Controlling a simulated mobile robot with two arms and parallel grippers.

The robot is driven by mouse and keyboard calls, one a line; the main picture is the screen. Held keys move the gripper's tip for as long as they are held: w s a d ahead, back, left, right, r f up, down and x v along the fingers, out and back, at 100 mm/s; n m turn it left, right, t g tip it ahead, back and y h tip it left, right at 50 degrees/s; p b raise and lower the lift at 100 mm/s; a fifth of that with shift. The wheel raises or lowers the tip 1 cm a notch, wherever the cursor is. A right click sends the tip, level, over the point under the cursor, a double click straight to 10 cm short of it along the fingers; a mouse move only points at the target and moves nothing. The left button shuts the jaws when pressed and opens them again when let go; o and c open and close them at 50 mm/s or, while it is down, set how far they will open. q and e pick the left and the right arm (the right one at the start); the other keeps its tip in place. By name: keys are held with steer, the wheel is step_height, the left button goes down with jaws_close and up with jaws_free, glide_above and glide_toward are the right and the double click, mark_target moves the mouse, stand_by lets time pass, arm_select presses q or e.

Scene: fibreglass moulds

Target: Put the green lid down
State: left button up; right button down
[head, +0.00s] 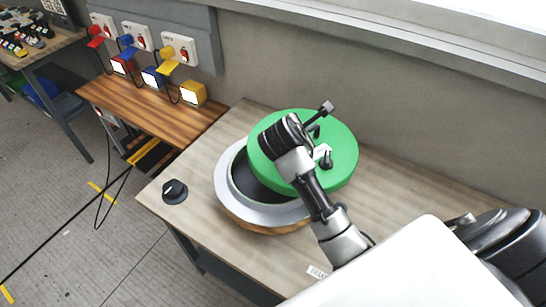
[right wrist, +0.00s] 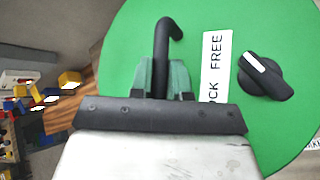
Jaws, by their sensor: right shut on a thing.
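The round green lid (head: 345,150) is over the right part of a round vessel with a wide grey rim (head: 228,190) on the wooden table. The vessel's dark opening shows at the lid's left, so the lid is off-centre to the right. Whether the lid touches the rim I cannot tell. My right gripper (right wrist: 166,80) is shut on the lid's black hooked handle (right wrist: 162,42). The lid (right wrist: 125,55) also carries a white label (right wrist: 214,65) and a black knob (right wrist: 265,76). My right arm hides part of the lid in the head view. My left gripper is not in view.
A black dial (head: 175,191) sits on the table's left front corner. Bare table top (head: 400,199) lies right of the vessel. A wall stands behind. A lower brown bench (head: 150,112) at left holds red, blue and yellow boxes beneath wall sockets with cables.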

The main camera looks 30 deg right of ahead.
steer(key=w+a+f, duration=0.1)
steer(key=a, duration=0.1)
steer(key=w+a+f, duration=0.1)
steer(key=a+f, duration=0.1)
steer(key=w+a+f+p, duration=0.1)
steer(key=a, duration=0.2)
steer(key=shift+w+f, duration=0.3)
steer(key=shift+w, duration=0.1)
steer(key=shift+a+f, duration=0.15)
steer(key=shift+f, duration=0.05)
steer(key=shift+f+p, duration=0.4)
steer(key=shift+f, duration=1.55)
steer(key=c, duration=1.1)
jaws_free()
steer(key=b+v, duration=0.1)
steer(key=v, duration=1.1)
